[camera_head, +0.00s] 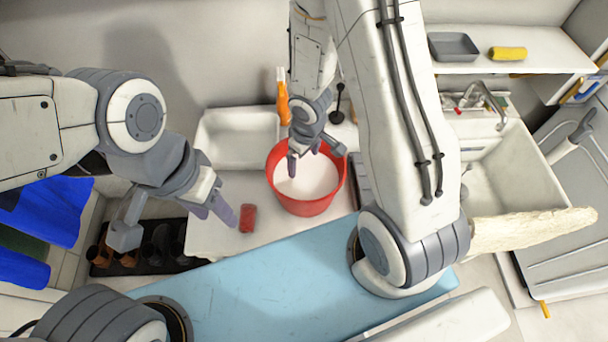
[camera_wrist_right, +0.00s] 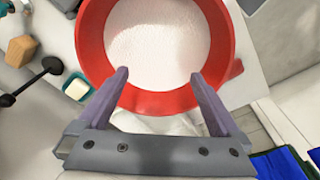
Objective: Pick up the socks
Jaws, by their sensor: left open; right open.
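I cannot pick out socks for certain. A small red roll-shaped item (camera_head: 248,218) lies on the white surface left of a red bucket (camera_head: 314,206); I cannot tell if it is the socks. Part of a red item (camera_wrist_right: 236,70) also shows at the bucket's right edge in the right wrist view. My left gripper (camera_head: 215,214) is open and empty, just left of the small red item. My right gripper (camera_head: 316,158) is open above the bucket; in its wrist view its fingers (camera_wrist_right: 159,74) are apart over the rim, with nothing between them. The bucket's inside looks white.
A white basin (camera_head: 238,136), an orange bottle (camera_head: 283,98) and a black plunger-like tool (camera_head: 338,108) stand behind. Blue cloths (camera_head: 45,210) hang at left above a dark rack with shoes (camera_head: 160,245). A grey tray (camera_head: 453,46) and yellow item (camera_head: 508,53) sit on a shelf.

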